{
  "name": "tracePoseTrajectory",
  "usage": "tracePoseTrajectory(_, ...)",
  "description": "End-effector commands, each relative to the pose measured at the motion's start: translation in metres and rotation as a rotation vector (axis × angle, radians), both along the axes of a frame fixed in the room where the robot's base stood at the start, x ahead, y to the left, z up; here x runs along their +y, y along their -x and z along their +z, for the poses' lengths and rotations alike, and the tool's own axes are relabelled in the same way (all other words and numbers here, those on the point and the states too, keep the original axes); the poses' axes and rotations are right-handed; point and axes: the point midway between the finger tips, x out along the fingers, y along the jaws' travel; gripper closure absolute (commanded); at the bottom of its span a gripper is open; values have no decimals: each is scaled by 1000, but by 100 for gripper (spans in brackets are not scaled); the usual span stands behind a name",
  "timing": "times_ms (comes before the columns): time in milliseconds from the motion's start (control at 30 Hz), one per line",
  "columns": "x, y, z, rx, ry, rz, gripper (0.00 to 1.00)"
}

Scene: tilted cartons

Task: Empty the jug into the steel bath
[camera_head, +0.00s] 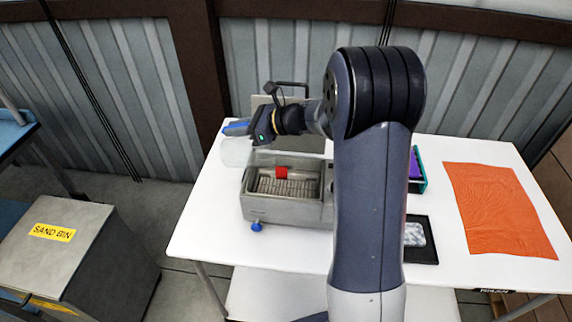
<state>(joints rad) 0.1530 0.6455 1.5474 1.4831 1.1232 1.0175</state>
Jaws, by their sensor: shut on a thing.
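The steel bath (285,212) is a grey open-topped box on the white table. A slatted rack (285,188) and a red-and-pale object (283,172) show inside it, and a blue knob (256,227) is low on its front. The jug (236,153) looks like a pale, translucent vessel beyond the bath's back left corner. My gripper (237,128), with blue fingers, is shut on it near the top. The jug looks about upright. I cannot tell whether it touches the table, nor how full it is.
My arm hides the bath's right end and the table's middle. Behind it show a teal-edged rack with purple contents (416,172) and a black tray (422,254) with a pale item. An orange cloth (495,208) lies right. A sand bin (75,250) stands left, off the table.

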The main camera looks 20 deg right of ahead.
Motion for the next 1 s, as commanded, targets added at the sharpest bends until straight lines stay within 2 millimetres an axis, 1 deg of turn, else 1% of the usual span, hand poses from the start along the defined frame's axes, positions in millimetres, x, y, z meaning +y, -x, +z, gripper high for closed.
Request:
tracePoseTrajectory(100,0,0,-2,2,4,0,100)
tracePoseTrajectory(367,5,-2,2,24,44,1,100)
tracePoseTrajectory(567,14,-7,3,64,123,3,100)
tracePoseTrajectory(633,18,-8,-2,79,158,3,100)
tracePoseTrajectory(833,26,-13,-5,129,254,3,100)
tracePoseTrajectory(1000,31,-16,0,163,321,3,100)
